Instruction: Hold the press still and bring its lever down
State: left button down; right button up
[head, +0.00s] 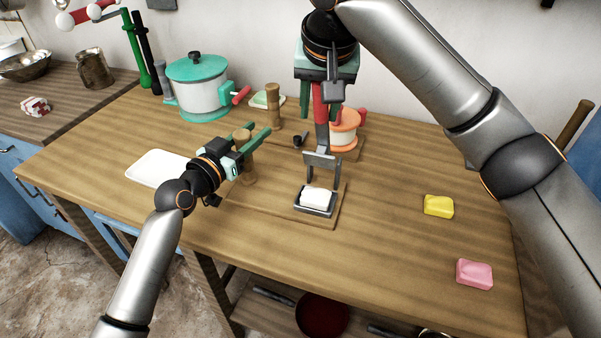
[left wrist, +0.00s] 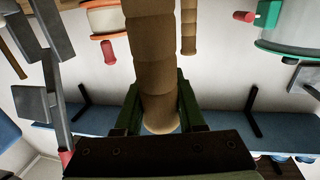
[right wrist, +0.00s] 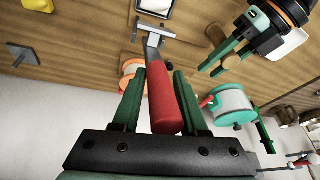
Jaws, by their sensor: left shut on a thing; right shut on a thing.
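The press has a wooden base board (head: 270,205), a metal tray with a white block (head: 315,198) in it, and a raised lever with a metal plate (head: 322,161) above the block. The lever's red handle (right wrist: 165,100) points up. My right gripper (head: 328,98) is shut on this handle; it also shows in the right wrist view (right wrist: 160,82). My left gripper (head: 254,146) is shut on a thick, ringed wooden post (left wrist: 152,60) at the left of the board. The post stands upright. Whether it joins the board is hard to tell.
An orange and white pot (head: 343,135) stands just behind the press. A second wooden post (head: 273,105) and a teal-lidded pot (head: 200,90) stand behind my left gripper. A white tray (head: 152,166) lies left. Yellow (head: 438,206) and pink (head: 474,273) blocks lie right. The front middle is clear.

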aim_at(317, 95)
jog(key=shift+s+a+f, duration=0.1)
jog(key=shift+s+f, duration=0.4)
jog(key=shift+s, duration=0.3)
grip_shut()
jog(key=shift+s+a+f, duration=0.3)
jog(key=shift+s+f, duration=0.2)
jog(key=shift+s, duration=0.35)
jog(key=shift+c, duration=1.1)
grip_release()
jog(key=o, duration=0.5)
jog(key=shift+r, duration=3.55)
